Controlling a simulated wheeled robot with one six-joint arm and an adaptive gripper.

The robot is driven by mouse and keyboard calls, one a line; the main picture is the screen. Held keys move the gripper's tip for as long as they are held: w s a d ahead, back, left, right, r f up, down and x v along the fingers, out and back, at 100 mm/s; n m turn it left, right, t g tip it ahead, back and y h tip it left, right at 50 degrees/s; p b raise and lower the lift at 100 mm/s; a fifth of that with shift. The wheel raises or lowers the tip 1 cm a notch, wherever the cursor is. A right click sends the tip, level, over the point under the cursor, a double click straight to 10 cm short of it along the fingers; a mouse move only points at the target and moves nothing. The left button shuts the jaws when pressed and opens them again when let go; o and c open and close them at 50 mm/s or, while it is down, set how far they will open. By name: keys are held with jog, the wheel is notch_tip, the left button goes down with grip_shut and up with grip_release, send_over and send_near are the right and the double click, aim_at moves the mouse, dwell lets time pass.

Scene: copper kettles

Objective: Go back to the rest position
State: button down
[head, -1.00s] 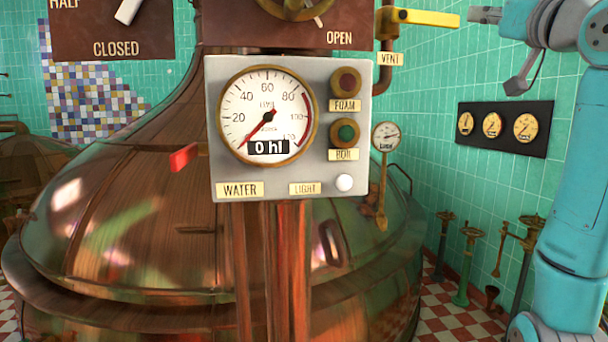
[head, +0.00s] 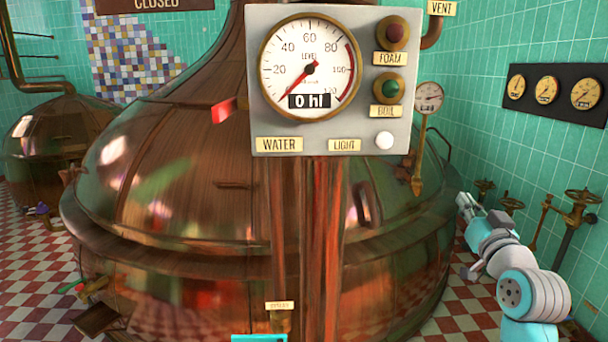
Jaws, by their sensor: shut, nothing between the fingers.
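My gripper (head: 463,203) is low at the right in the head view, in front of the right side of the big copper kettle (head: 175,170) and the tiled wall. It looks small and is shut with nothing in it. It appears clear of the kettle, though the gap is hard to judge. My arm folds below it at the lower right. The grey control panel (head: 258,130) stands up and left of the gripper, well apart from it. Its level gauge (head: 310,50) reads 0 hl.
A small gauge on a brass pipe (head: 429,97) and several valve handwheels (head: 583,196) are near the arm. A black gauge board (head: 560,95) hangs on the right wall. A second kettle (head: 40,150) stands at the left. Checkered floor (head: 30,265) is open at the left.

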jog(key=s+a+f, duration=0.2)
jog(key=s+f, duration=0.1)
jog(key=f, duration=0.4)
jog(key=s+a+f+g, duration=0.1)
jog(key=s+f, duration=0.2)
jog(key=f, duration=0.4)
jog(key=s+a+f, duration=0.2)
jog(key=s+f, duration=0.1)
jog(key=f, duration=0.4)
jog(key=s+a+f+g+h, duration=0.1)
jog(key=s+a+f, duration=0.1)
jog(key=s+f, duration=0.45)
jog(key=s+a+f+g, duration=0.1)
jog(key=s+a+f, duration=0.2)
jog(key=s+f, duration=0.35)
jog(key=s+a+f, duration=0.2)
jog(key=s, duration=0.6)
jog(key=s+a+f, duration=0.1)
jog(key=s+f, duration=0.2)
jog(key=s, duration=0.6)
jog(key=s+a+r+n+g, duration=0.1)
jog(key=s, duration=0.7)
jog(key=s+a+r+n+g+y, duration=0.1)
jog(key=s+r, duration=0.1)
jog(key=s, duration=0.7)
jog(key=shift+s+a+y, duration=0.15)
jog(key=shift+a+y, duration=0.15)
jog(key=shift+a, duration=0.05)
